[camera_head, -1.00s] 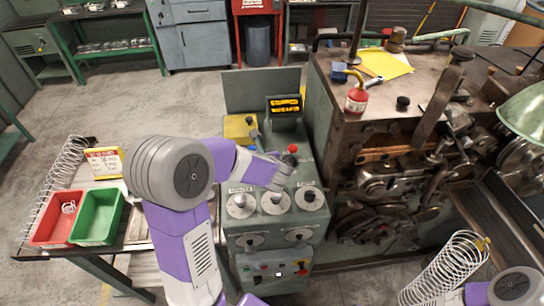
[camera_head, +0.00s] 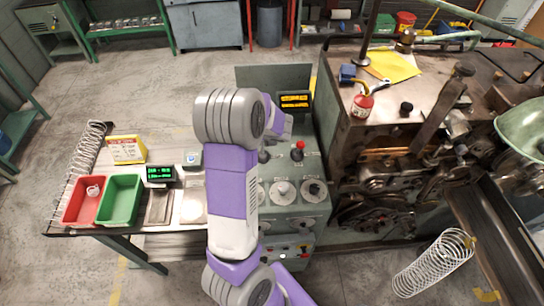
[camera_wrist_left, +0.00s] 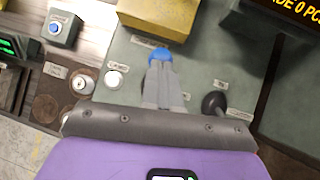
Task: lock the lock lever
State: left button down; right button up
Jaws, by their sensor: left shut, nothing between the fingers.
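The grey control console (camera_head: 298,222) stands left of the big machine. In the left wrist view a lever with a blue ball knob (camera_wrist_left: 160,53) is at the fingertips of my left gripper (camera_wrist_left: 160,66); whether they touch is unclear. The fingers are shut side by side with nothing between them. A lever with a black knob (camera_wrist_left: 214,102) stands to their right. In the head view my left gripper (camera_head: 286,124) is over the console's back part, and my arm hides the blue knob. Label text is too small to read, so I cannot tell which is the lock lever.
A red-knobbed lever (camera_head: 299,147) and several dials (camera_head: 283,188) are on the console. A lit display (camera_head: 295,100) stands behind. The side table holds a red bin (camera_head: 83,203) and a green bin (camera_head: 120,204). A yellow box (camera_wrist_left: 160,14) is just beyond the blue knob.

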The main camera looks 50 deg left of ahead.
pick_arm(q)
jog(key=shift+w, duration=0.1)
jog(key=shift+r, duration=0.1)
dwell(0.4)
jog(key=p+v, duration=0.2)
jog(key=v, duration=1.1)
jog(key=shift+w+r, duration=0.15)
jog(key=shift+r, duration=0.2)
